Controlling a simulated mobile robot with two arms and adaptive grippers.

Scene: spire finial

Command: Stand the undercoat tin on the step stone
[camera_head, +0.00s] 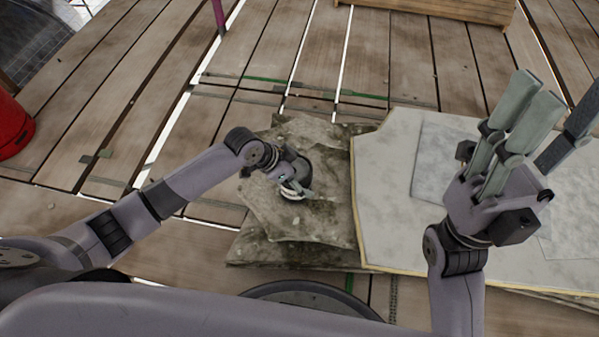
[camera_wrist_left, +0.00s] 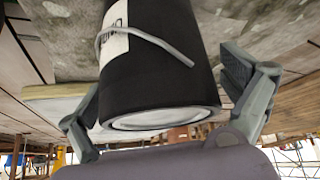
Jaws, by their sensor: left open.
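The undercoat tin (camera_head: 291,193) is dark with a pale rim and stands on a rough, mossy stone slab (camera_head: 320,215) in the head view. In the left wrist view the black tin (camera_wrist_left: 160,75) shows a white label, a wire handle and a pale metal rim. My left gripper (camera_head: 296,183) is at the tin. Its open fingers (camera_wrist_left: 165,95) are on either side of the tin, with a gap visible at the right finger. The gripper partly hides the tin in the head view. My right gripper (camera_head: 522,105) is raised over the pale slab, holding nothing visible.
A pale slab (camera_head: 385,165) with a yellowish edge lies right of the mossy stone, with a grey sheet (camera_head: 432,150) on it. A wooden crate (camera_head: 450,8) stands at the back, and a red container (camera_head: 12,125) at far left. The planks (camera_head: 300,50) behind are mostly clear.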

